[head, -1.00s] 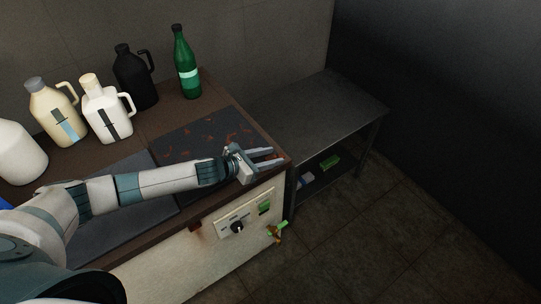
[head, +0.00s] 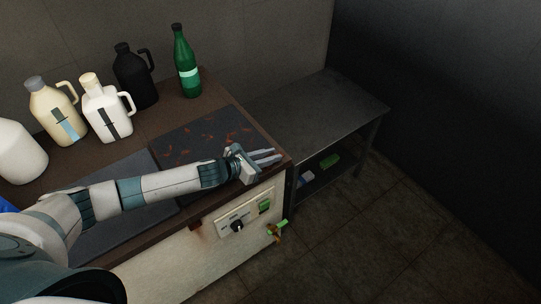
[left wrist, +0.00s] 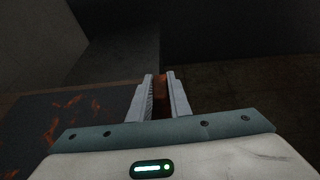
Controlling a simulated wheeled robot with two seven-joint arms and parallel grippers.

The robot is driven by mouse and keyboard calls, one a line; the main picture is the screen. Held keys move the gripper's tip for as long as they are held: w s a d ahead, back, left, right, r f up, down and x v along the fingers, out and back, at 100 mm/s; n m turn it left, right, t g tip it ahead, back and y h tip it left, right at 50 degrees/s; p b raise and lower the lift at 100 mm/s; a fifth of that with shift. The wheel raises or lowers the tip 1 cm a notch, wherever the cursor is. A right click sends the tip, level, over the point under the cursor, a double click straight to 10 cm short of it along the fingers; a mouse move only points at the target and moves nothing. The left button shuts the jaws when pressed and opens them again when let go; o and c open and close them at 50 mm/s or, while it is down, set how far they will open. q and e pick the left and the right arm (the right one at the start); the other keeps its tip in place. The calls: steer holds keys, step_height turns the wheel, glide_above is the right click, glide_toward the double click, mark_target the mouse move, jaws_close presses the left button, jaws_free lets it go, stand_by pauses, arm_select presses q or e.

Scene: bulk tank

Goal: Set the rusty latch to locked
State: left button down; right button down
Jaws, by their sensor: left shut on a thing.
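The rusty latch (left wrist: 161,82) shows as a narrow red-brown piece between the two fingers in the left wrist view. It sits at the right edge of the tank top, beside a dark rust-stained lid (head: 195,133). My left gripper (head: 279,155) reaches across the tank to that edge and is shut on the latch; it also shows in the left wrist view (left wrist: 160,76). The fingers hide most of the latch, so I cannot tell its setting. My right gripper is not in view.
Several jugs and a green bottle (head: 186,66) stand along the back of the tank top. The front has a panel with a black knob (head: 237,226) and a green-handled tap (head: 276,230). A metal table (head: 318,108) stands to the right; the floor in front is clear.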

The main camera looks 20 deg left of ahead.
arm_select(q)
steer(key=shift+s+y, duration=0.1)
steer(key=shift+y, duration=0.2)
steer(key=n+t+y+p, duration=0.1)
steer(key=n+y, duration=0.1)
steer(key=n, duration=0.1)
steer(key=shift+y, duration=0.3)
steer(key=n+t+y+p, duration=0.1)
steer(key=n+y, duration=0.1)
steer(key=y, duration=0.1)
steer(key=shift+r+n, duration=0.1)
steer(key=shift+n, duration=0.3)
steer(key=n+y+p, duration=0.1)
steer(key=n+y, duration=0.1)
steer(key=y, duration=0.1)
steer(key=shift+a+n+p, duration=0.2)
steer(key=shift+n+p, duration=0.1)
steer(key=shift+p, duration=0.05)
steer(key=n+y, duration=0.2)
steer(key=y, duration=0.1)
steer(key=shift+n+g+p, duration=0.3)
steer(key=shift+n+p, duration=0.1)
steer(key=n+g+y, duration=0.1)
steer(key=n+y, duration=0.1)
steer(key=y, duration=0.1)
steer(key=shift+a+n, duration=0.15)
steer(key=shift+n, duration=0.15)
steer(key=shift+a+n+g+y, duration=0.2)
steer(key=shift+n+g+y, duration=1.2)
steer(key=shift+n, duration=0.1)
